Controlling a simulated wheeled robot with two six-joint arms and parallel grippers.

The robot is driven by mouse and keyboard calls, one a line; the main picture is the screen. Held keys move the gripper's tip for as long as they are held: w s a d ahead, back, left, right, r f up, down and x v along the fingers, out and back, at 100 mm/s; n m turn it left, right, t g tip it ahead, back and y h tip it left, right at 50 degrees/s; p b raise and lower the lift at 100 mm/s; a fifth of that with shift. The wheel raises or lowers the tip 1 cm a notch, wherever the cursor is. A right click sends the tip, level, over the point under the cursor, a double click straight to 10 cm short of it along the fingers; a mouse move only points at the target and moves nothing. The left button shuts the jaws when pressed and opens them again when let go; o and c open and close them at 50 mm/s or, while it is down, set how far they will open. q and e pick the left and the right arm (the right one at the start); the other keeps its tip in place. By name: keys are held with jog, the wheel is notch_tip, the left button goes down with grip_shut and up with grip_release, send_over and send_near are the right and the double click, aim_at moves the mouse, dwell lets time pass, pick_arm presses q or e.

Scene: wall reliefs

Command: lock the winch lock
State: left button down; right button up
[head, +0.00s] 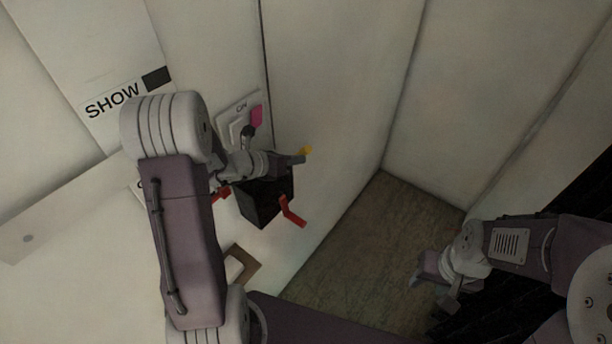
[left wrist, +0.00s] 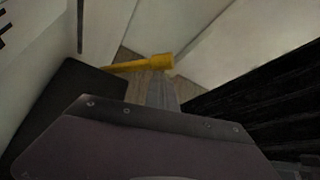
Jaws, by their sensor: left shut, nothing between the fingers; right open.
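A dark box (head: 264,205), which looks like the winch body, is mounted on the pale wall, with a bent red handle (head: 293,212) on its right side. A yellow lever (head: 306,150) shows just past the fingertips of my left gripper (head: 296,160). In the left wrist view the yellow lever (left wrist: 140,64) lies across, just beyond the shut fingers (left wrist: 160,90); I cannot tell whether they touch it. No part is labelled as the winch lock. My left gripper hides part of the box. My right gripper (head: 431,293) is open, low at the right, away from the box.
A wall panel with a pink piece (head: 256,117) and a dark knob (head: 247,132) is close above my left wrist. A sign reading "SHOW" (head: 112,101) is at upper left. A brown-edged frame (head: 243,265) is below the box. Open floor (head: 380,240) lies to the right.

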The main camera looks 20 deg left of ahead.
pick_arm(q)
jog(key=shift+w+a+r, duration=0.15)
jog(key=shift+a+r, duration=0.15)
jog(key=shift+a, duration=0.05)
jog(key=shift+r, duration=0.1)
dwell(0.4)
jog(key=shift+a+r+p, duration=0.15)
jog(key=shift+r+p, duration=0.6)
jog(key=shift+r, duration=0.05)
jog(key=b+v, duration=0.1)
jog(key=v, duration=0.8)
jog(key=shift+f+b, duration=0.15)
jog(key=shift+b, duration=0.25)
